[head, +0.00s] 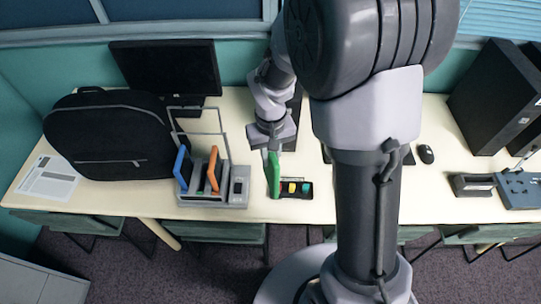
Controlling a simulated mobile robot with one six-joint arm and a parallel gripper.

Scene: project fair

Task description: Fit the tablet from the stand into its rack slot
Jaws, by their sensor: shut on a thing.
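A green tablet (274,176) hangs upright below my gripper (271,149), which is shut on its upper edge. It is seen nearly edge-on. The grey rack (236,199) stands to the left of the tablet, with a gap between them. An orange tablet (213,168) and a blue tablet (182,168) stand upright in it. A space shows between these two, with a grey divider in it. I cannot make out a stand for the tablet. Whether the green tablet's lower edge touches the table is unclear.
A black tray (304,195) with small coloured pieces lies close to the right of the green tablet. A black backpack (110,135) and a monitor (165,68) stand left and behind. A wire frame (198,108) rises behind the rack. My arm hides the table's middle.

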